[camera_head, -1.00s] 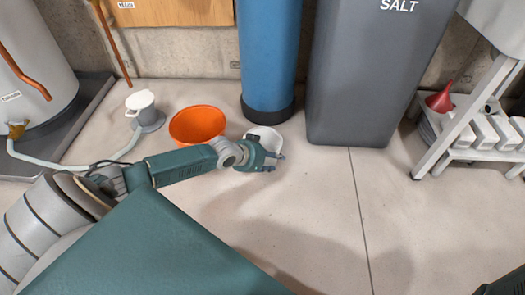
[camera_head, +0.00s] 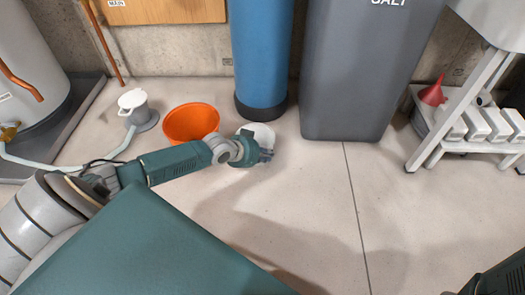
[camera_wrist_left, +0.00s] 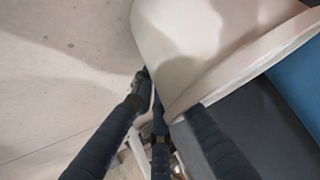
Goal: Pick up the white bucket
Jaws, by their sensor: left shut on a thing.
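The white bucket (camera_head: 260,132) stands on the floor in front of the blue cylinder, partly hidden by my left gripper (camera_head: 266,156). In the left wrist view the bucket (camera_wrist_left: 195,40) fills the top middle, with its pale rim running across to the right. My left gripper (camera_wrist_left: 160,100) is shut on the bucket's wall there, with dark fingers on both sides of it. I cannot see clear space under the bucket. My right gripper is not clearly seen; only a dark piece of my body shows at the bottom right corner of the head view.
An orange basin (camera_head: 191,122) stands just left of the bucket. The blue cylinder (camera_head: 258,60) and the grey salt bin (camera_head: 352,80) stand behind and to the right. A white-lidded pump (camera_head: 138,108) and a hose are at the left. The floor in front is clear.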

